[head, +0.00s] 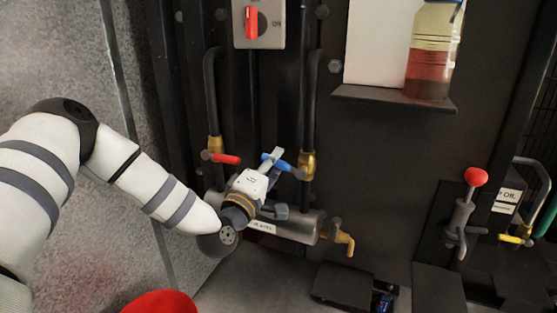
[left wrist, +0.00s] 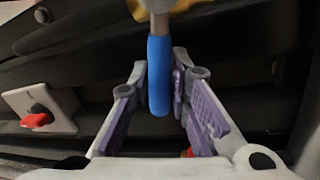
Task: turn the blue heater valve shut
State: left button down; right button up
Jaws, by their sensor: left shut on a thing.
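The blue heater valve handle (head: 283,165) sits at the brass fitting (head: 307,166) on the right-hand black hose, above the steel heater cylinder. In the head view it points left from the fitting, slightly raised at its free end. My left gripper (head: 272,160) is at the handle's free end. In the left wrist view the blue handle (left wrist: 160,78) lies between the two purple-padded fingers of my left gripper (left wrist: 162,95), which are shut on it. The right gripper is in neither view.
A red-handled valve (head: 225,158) is close to the left of my gripper. The heater cylinder (head: 297,229) with a brass tap (head: 344,240) lies below. A red rotary switch (head: 252,22) is above. A shelf (head: 394,98) with a fluid bottle stands at the upper right.

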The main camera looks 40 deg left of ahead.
pick_arm(q)
jog(key=shift+a+f+n+y+b, duration=0.1)
jog(key=shift+f+n+y+b, duration=0.15)
jog(key=shift+f+n, duration=0.45)
jog(key=shift+f+n+y+b, duration=0.15)
jog(key=shift+f+n+b, duration=0.15)
jog(key=shift+n, duration=0.8)
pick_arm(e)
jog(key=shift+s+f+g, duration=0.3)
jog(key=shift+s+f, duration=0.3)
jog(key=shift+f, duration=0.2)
pick_arm(q)
jog(key=c, duration=1.5)
grip_release()
jog(key=shift+o, duration=0.2)
jog(key=shift+r, duration=0.1)
jog(key=shift+s, duration=0.1)
jog(key=v, duration=1.2)
